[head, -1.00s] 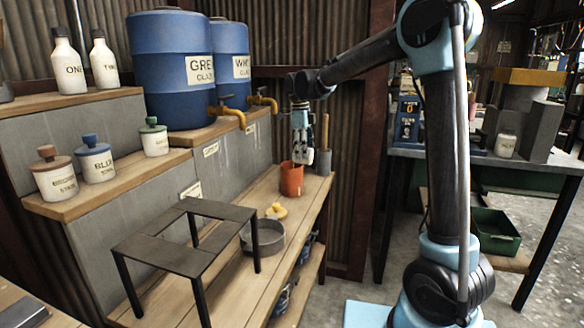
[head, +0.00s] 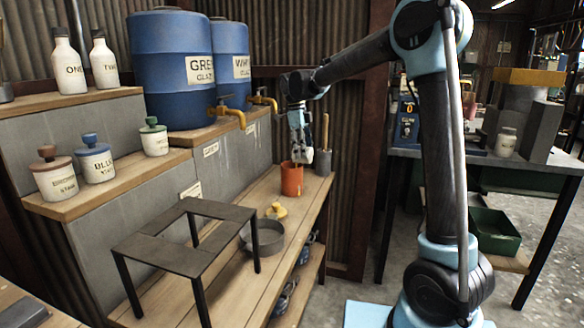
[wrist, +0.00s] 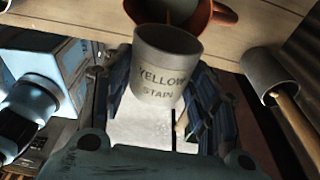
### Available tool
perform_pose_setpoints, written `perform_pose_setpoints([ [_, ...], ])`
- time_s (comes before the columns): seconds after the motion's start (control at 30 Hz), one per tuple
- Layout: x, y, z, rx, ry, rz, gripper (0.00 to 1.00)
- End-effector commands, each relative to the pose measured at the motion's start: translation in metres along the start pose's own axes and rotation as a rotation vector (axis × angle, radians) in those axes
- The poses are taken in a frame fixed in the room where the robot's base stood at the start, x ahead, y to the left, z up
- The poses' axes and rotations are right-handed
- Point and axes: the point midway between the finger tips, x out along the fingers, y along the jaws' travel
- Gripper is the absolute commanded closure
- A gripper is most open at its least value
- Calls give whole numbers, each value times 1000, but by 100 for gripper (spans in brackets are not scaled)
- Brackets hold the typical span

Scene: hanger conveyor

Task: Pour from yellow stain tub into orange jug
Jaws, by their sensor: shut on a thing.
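My gripper (head: 303,148) is shut on the yellow stain tub (wrist: 165,78), a pale tub lettered "YELLOW STAIN", in the wrist view. The tub is lidless, with its mouth toward the orange jug (wrist: 222,14). In the head view the tub (head: 308,156) is small and partly hidden by the fingers, just above the jug (head: 291,180), which stands upright on the wooden bench. A thin yellowish-brown streak shows between the tub's mouth and the jug's dark inside in the wrist view; it looks like a pouring stream. The level in the jug cannot be told.
A yellow lid (head: 276,210) lies on the bench (head: 262,197) beside a round grey pan (head: 266,240). A dark metal stand (head: 170,252) is nearer. A grey pot (head: 324,160) with a wooden handle stands right of the jug. Blue barrels with yellow taps (head: 232,114) are behind.

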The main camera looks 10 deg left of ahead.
Motion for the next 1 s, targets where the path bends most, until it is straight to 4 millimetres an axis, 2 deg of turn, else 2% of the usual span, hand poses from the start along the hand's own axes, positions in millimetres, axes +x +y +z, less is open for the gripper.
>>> perform_pose_setpoints([
  [0.23, 0, 0, -5, 0, -53, 1, 74],
  [0.7, 2, 0, -22, -1, -427, 0, 74],
  [1.0, 1, 0, -22, -3, -442, -1, 74],
])
